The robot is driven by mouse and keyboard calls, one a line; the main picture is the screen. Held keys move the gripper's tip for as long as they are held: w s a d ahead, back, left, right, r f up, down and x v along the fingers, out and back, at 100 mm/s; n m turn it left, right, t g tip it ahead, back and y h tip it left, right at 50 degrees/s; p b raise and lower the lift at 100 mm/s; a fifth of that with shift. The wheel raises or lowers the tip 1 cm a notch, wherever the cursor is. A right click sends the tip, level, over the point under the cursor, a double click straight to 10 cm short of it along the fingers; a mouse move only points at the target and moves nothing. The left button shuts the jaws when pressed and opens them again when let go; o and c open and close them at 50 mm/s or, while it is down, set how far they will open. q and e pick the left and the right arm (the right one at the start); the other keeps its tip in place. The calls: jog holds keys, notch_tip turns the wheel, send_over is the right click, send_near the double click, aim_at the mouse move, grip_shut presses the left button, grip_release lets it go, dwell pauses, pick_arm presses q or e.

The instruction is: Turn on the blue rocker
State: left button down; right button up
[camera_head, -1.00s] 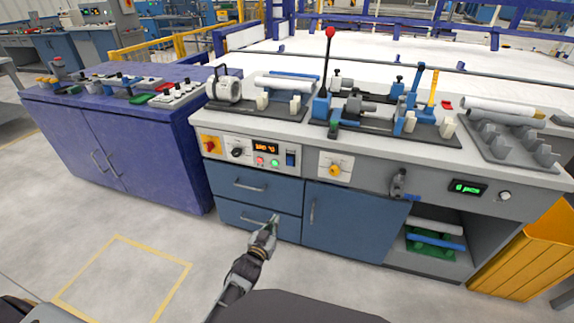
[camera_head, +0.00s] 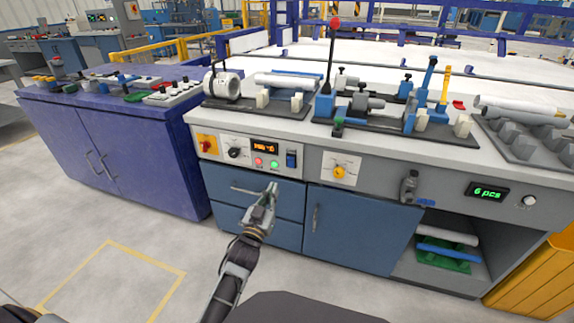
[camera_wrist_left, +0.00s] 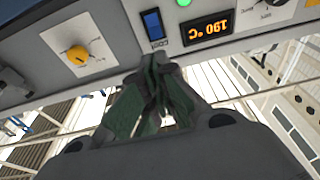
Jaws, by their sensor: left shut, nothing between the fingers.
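The blue rocker (camera_head: 291,159) sits on the grey front panel, right of the orange temperature display (camera_head: 264,147). In the left wrist view the rocker (camera_wrist_left: 153,23) shows near the top, just beyond the fingertips and slightly left of them. My left gripper (camera_head: 271,190) is shut and empty, below the rocker in front of the upper blue drawer. In the wrist view its greenish fingers (camera_wrist_left: 154,62) are together, apart from the rocker. The display (camera_wrist_left: 208,29) reads 190 °C upside down there. My right gripper is not in view.
A red switch (camera_head: 206,145), a black knob (camera_head: 234,153), and green and red buttons (camera_head: 259,162) sit left of the rocker. A yellow knob (camera_head: 339,172) is to its right. The worktop above carries clamps and pipes. The floor in front is clear.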

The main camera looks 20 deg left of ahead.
pick_arm(q)
jog(key=shift+r, duration=0.15)
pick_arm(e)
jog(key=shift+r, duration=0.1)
pick_arm(q)
jog(key=shift+w, duration=0.25)
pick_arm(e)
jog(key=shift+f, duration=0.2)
pick_arm(q)
jog(key=b, duration=0.4)
send_near(291, 162)
jog(key=shift+w+r, duration=1.95)
jog(key=shift+w, duration=0.25)
jog(key=shift+w+a+r+b, duration=0.1)
jog(key=shift+w+a+b, duration=0.1)
jog(key=shift+w, duration=0.2)
jog(key=shift+w+a+r+b, duration=0.1)
jog(key=shift+w+b, duration=0.1)
jog(key=shift+w, duration=0.4)
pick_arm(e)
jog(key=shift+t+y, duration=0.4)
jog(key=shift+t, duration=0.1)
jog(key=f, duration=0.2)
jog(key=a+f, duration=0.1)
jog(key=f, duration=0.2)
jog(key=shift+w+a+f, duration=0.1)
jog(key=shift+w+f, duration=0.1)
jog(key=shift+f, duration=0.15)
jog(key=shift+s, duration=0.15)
